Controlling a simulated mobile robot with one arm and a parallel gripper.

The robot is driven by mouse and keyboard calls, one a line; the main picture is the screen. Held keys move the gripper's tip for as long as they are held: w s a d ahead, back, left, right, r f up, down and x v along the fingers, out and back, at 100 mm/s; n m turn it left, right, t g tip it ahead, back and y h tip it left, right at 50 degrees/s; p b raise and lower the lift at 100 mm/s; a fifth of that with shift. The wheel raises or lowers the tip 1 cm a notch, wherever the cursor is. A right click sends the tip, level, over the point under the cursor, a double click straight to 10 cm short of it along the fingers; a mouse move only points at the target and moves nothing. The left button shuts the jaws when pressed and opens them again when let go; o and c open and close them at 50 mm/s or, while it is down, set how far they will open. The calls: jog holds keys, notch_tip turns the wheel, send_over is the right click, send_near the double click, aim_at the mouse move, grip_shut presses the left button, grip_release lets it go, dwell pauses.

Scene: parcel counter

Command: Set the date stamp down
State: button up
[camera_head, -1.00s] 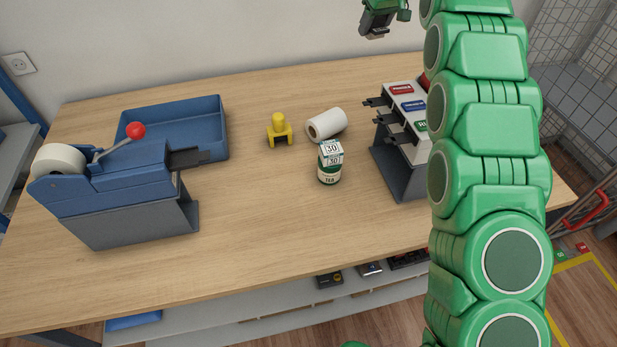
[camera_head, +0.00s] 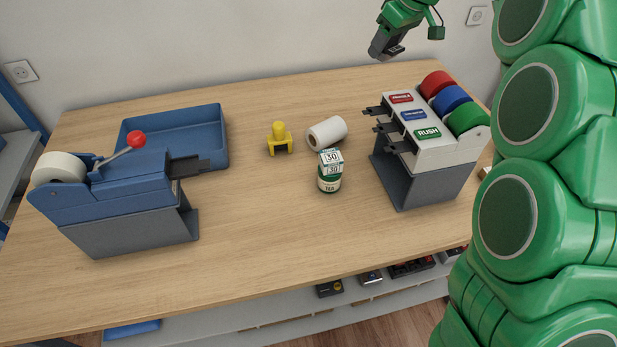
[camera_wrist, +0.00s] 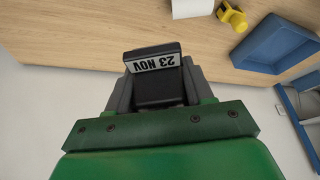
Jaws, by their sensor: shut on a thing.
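The date stamp (camera_wrist: 154,62) shows in the wrist view as a dark block with a white label reading 23 NOV, upside down in that picture. My gripper (camera_wrist: 154,92) is shut on it, with a grey jaw on either side. In the head view my gripper (camera_head: 386,46) is high at the back, in front of the wall and above the counter's rear edge. The stamp is hard to tell from the dark jaws there. The wooden counter (camera_head: 260,210) lies below, and the stamp is clear of it.
A tape dispenser with red, blue and green rolls (camera_head: 425,160) stands at the right. A tea tin (camera_head: 329,183) with a block marked 30, a white roll (camera_head: 327,132) and a yellow item (camera_head: 279,138) stand mid-counter. A blue tray (camera_head: 215,118) and blue label machine (camera_head: 120,205) are left. The front middle is bare.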

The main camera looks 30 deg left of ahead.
jog(key=s+d+f+n+g, duration=0.1)
jog(key=s+d+n+g, duration=0.2)
jog(key=s, duration=1.1)
jog(key=s+d+f+n+h, duration=0.1)
jog(key=s+d+f+n, duration=0.15)
jog(key=s+n, duration=0.75)
jog(key=s+d+g, duration=0.2)
jog(key=s+d, duration=0.2)
jog(key=s, duration=1.3)
send_over(301, 225)
jog(key=d, duration=0.1)
jog(key=f, duration=2)
jog(key=shift+w+d+f, duration=0.2)
jog(key=shift+w+f, duration=0.1)
jog(key=shift+f, duration=0.05)
jog(key=shift+w+a+f, duration=0.25)
jog(key=shift+f, duration=1.65)
jog(key=shift+f, duration=0.15)
